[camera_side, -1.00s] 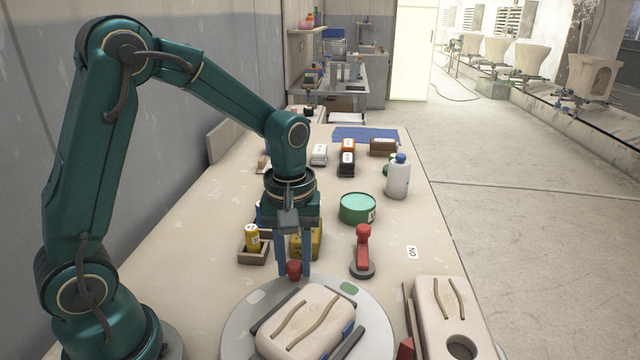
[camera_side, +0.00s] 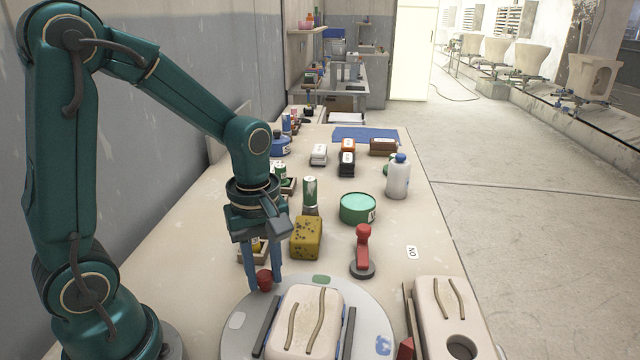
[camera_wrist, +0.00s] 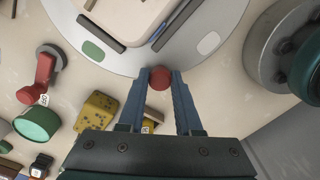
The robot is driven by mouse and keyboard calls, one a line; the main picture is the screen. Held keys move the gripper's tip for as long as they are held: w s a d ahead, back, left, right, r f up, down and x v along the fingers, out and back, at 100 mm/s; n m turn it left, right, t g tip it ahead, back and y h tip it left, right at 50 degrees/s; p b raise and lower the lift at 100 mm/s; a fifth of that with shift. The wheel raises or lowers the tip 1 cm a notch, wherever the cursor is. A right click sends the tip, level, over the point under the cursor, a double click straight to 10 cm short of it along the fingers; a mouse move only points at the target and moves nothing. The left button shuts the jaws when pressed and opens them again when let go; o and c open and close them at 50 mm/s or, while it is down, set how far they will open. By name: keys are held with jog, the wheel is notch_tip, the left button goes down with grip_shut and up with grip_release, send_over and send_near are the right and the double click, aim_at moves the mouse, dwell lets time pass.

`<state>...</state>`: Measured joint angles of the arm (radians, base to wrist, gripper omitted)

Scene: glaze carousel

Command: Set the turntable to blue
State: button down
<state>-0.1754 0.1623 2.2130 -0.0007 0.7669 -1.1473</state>
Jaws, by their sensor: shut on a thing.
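The turntable (camera_side: 236,345) is a pale grey disc at the front. Its rim carries a green patch (camera_side: 321,279) at the far side, a white patch (camera_side: 237,320) at the left and a blue patch (camera_side: 383,345) at the right. A cream block (camera_side: 308,315) with two olive strips lies on it between dark rails. My gripper (camera_side: 264,277) is shut on the red knob (camera_side: 265,284) at the turntable's far-left edge. In the wrist view the knob (camera_wrist: 160,78) sits between the fingertips, and the green patch (camera_wrist: 93,50) and white patch (camera_wrist: 209,43) lie on either side of it.
A red lever (camera_side: 363,245) on a round grey base stands beyond the turntable, with a label (camera_side: 412,252) to its right. A speckled yellow block (camera_side: 307,238) and a green tin (camera_side: 358,208) stand behind. A cream piece (camera_side: 452,310) with a round hole is at the right.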

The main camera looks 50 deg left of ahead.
jog(key=shift+s+r+n, duration=0.1)
jog(key=shift+s+n, duration=0.15)
jog(key=shift+n, duration=0.15)
jog(key=shift+s, duration=0.1)
dwell(0.3)
jog(key=c, duration=0.6)
grip_release()
jog(key=shift+r, duration=2.5)
